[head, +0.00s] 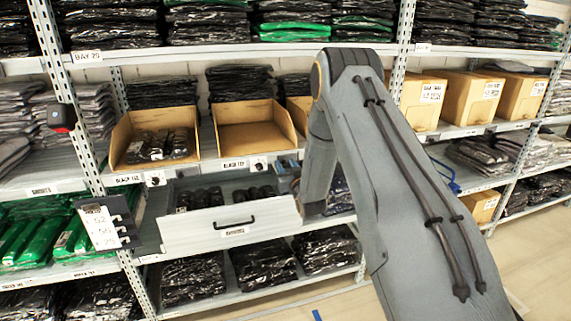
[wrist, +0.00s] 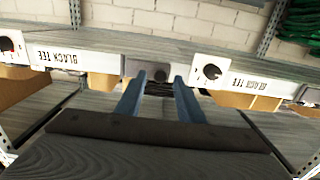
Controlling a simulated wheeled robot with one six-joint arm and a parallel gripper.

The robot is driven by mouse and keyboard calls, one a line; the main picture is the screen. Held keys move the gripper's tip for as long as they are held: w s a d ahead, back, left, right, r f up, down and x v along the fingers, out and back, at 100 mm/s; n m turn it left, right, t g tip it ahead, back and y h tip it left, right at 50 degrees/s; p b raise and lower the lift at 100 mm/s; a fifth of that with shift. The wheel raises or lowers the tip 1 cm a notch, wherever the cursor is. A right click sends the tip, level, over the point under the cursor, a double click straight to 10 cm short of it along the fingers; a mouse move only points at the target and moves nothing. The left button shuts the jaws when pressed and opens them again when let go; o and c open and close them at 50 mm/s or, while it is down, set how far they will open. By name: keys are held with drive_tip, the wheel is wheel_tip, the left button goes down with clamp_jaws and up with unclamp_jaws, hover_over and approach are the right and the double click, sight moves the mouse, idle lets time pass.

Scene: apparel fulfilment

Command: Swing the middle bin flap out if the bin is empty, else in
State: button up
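Three open cardboard bins stand in a row on the middle shelf. The left bin (head: 153,140) holds dark wrapped packs. The middle bin (head: 257,125) shows a bare inside, with no goods visible. The right bin (head: 297,106) is mostly hidden by my arm. Small white plates with dark knobs (head: 258,163) sit on the shelf edge beside the labels; I cannot make out a flap's position.
Below the bins, a pale drawer (head: 190,235) with a dark handle stands pulled out, holding black packs. A sign (head: 103,228) juts out at the left post. Closed cartons (head: 467,97) stand at right. Bagged garments fill other shelves. Open floor (head: 540,235) lies at right.

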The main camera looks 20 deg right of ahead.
drive_tip(key=shift+w, duration=0.3)
clamp_jaws()
